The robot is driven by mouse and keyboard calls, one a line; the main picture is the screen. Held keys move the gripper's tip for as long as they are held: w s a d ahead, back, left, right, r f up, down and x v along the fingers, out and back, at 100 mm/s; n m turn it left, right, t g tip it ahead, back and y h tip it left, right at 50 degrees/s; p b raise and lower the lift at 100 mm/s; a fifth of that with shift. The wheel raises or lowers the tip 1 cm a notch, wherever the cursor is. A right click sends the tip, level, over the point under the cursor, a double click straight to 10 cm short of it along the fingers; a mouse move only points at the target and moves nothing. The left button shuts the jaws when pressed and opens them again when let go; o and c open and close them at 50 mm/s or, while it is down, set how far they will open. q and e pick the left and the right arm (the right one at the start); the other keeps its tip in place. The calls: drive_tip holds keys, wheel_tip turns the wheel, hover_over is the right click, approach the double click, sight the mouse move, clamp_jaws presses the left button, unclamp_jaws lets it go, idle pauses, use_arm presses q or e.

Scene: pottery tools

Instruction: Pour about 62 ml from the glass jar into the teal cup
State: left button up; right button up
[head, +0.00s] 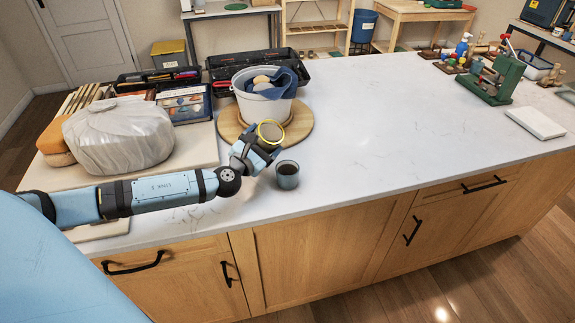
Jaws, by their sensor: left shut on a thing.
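The teal cup (287,175) stands upright on the white countertop near its front edge. It looks grey-teal, with a dark inside; I cannot tell how much it holds. My left gripper (258,146) is just up and left of the cup in the picture. It is shut on what appears to be the glass jar (270,132), seen as a round end with a yellow rim. The jar looks tilted, and the gripper hides most of it. No stream between jar and cup can be made out. My right gripper is out of view.
A white bucket (266,101) with a blue cloth stands on a round wooden board (302,124) behind the jar. A plastic-wrapped lump (118,137) lies on a pale board at left. The countertop (390,140) right of the cup is clear. A green tool (497,80) stands far right.

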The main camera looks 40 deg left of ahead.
use_arm(q)
drive_tip(key=shift+d+r+m+p, duration=0.3)
drive_tip(key=shift+r+m, duration=0.2)
drive_tip(key=shift+r, duration=0.1)
drive_tip(key=shift+r, duration=0.15)
drive_tip(key=shift+d+m, duration=0.1)
drive_tip(key=shift+m, duration=0.7)
drive_tip(key=shift+d, duration=0.35)
drive_tip(key=shift+d, duration=0.1)
drive_tip(key=shift+d+m, duration=0.3)
drive_tip(key=shift+d, duration=0.15)
drive_tip(key=shift+a+f+m+t, duration=0.3)
drive_tip(key=shift+a+m, duration=0.2)
drive_tip(key=shift+m, duration=0.1)
